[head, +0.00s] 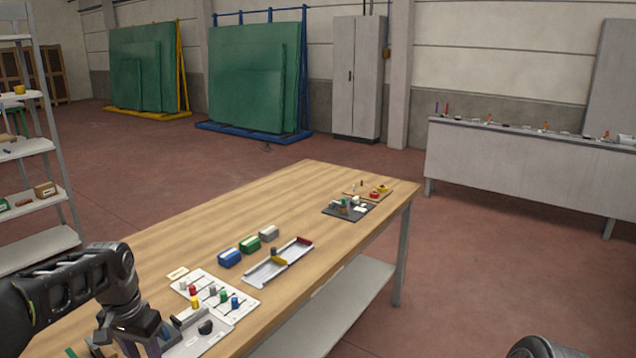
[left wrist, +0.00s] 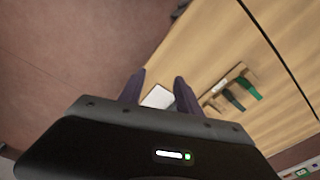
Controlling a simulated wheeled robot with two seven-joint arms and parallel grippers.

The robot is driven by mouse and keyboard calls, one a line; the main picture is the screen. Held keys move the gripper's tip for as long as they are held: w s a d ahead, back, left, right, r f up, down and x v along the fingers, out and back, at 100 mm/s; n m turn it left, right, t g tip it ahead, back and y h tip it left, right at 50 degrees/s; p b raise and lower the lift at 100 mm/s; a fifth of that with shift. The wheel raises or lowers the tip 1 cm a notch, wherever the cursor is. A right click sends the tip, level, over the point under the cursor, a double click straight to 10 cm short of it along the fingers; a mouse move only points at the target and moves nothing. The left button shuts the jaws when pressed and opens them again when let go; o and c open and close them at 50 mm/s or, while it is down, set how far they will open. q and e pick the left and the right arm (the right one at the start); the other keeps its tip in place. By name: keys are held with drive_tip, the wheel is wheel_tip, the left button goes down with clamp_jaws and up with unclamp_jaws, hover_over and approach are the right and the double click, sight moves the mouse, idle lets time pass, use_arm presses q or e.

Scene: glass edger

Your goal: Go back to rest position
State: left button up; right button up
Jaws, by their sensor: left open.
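My left gripper (head: 143,343) is at the lower left in the head view, over the near left part of the wooden table (head: 300,190). The arm comes in from the left edge. In the left wrist view its two dark fingers (left wrist: 157,86) stand apart, with no object clearly held between them. A small white piece (left wrist: 158,97) shows beyond the fingers; I cannot tell its distance. A rounded grey part of mine shows at the bottom right of the head view, but my right gripper does not show.
A white board with coloured pegs (head: 247,298), a tray (head: 262,273) and blue, green and grey boxes (head: 249,244) lie near the gripper. A dark tray (head: 332,211) sits at the far end. A shelf rack (head: 62,190) stands left.

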use_arm(q)
drive_tip(key=w+d+f+n+t+h, duration=0.1)
drive_tip(key=w+d+f+t, duration=0.2)
drive_tip(key=w+d+f, duration=0.35)
drive_tip(key=s+d+f+n+h, duration=0.1)
drive_tip(key=s+d+f, duration=0.2)
drive_tip(key=d+f, duration=0.3)
drive_tip(key=s+d+f+n+h, duration=0.15)
drive_tip(key=d+f, duration=0.25)
drive_tip(key=f, duration=0.4)
drive_tip(key=s+d+f+g, duration=0.1)
drive_tip(key=s+d+f, duration=0.2)
drive_tip(key=s, duration=0.6)
drive_tip(key=s+d+f+g, duration=0.1)
drive_tip(key=s+d+f, duration=0.3)
drive_tip(key=s, duration=0.5)
drive_tip(key=s+d+f+g, duration=0.1)
drive_tip(key=s+d+f, duration=0.2)
drive_tip(key=s+f, duration=0.3)
drive_tip(key=s, duration=0.3)
drive_tip(key=shift+d+f+h, duration=0.15)
drive_tip(key=shift+d+h, duration=0.2)
drive_tip(key=shift+d, duration=0.05)
